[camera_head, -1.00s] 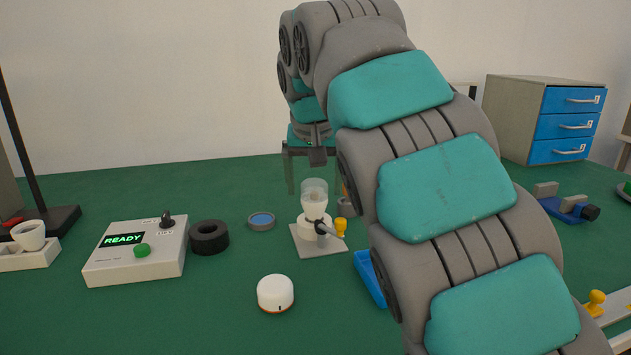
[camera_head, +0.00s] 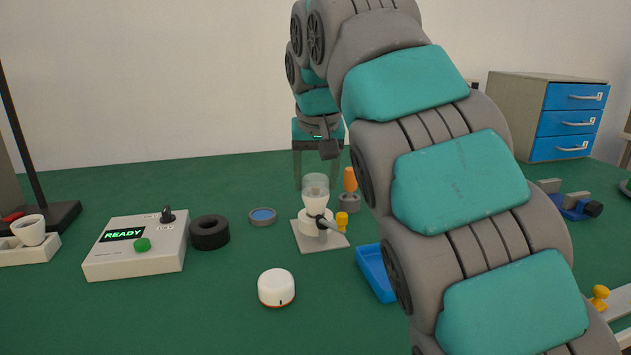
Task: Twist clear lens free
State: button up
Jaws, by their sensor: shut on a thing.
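The clear lens (camera_head: 315,184) is a see-through cup-shaped cap on top of a white lamp body (camera_head: 315,208). The body stands upright in a fixture on a grey plate (camera_head: 302,240), with a dark lever and a yellow knob (camera_head: 342,220) at its right. My gripper (camera_head: 318,185) reaches down from behind, one finger to each side of the lens in this view. It is shut on the lens, though the contact itself is hard to see. The lens appears still seated on the body.
A box with a green READY display (camera_head: 123,235), a black ring (camera_head: 209,233), a shallow blue-centred dish (camera_head: 262,217) and a white puck (camera_head: 276,288) lie to the left and front. A blue tray (camera_head: 374,272) and an orange-handled tool (camera_head: 350,180) are close on the right, partly near my arm.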

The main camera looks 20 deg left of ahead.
jog(key=shift+n+b, duration=0.4)
jog(key=shift+n, duration=0.5)
jog(key=shift+f+y, duration=0.1)
jog(key=shift+y, duration=0.2)
jog(key=n+g+b, duration=0.1)
jog(key=n, duration=0.1)
jog(key=shift+d+n+y, duration=0.1)
jog(key=shift+n+y, duration=0.2)
jog(key=shift+y, duration=0.1)
jog(key=shift+w+r+n+g+y, duration=0.1)
jog(key=shift+n+g+y, duration=0.05)
jog(key=shift+n, duration=0.45)
jog(key=shift+r+n+g+y, duration=0.1)
jog(key=shift+n+g+y, duration=0.05)
jog(key=shift+n, duration=0.45)
jog(key=shift+f+n, duration=0.1)
jog(key=shift+n, duration=0.4)
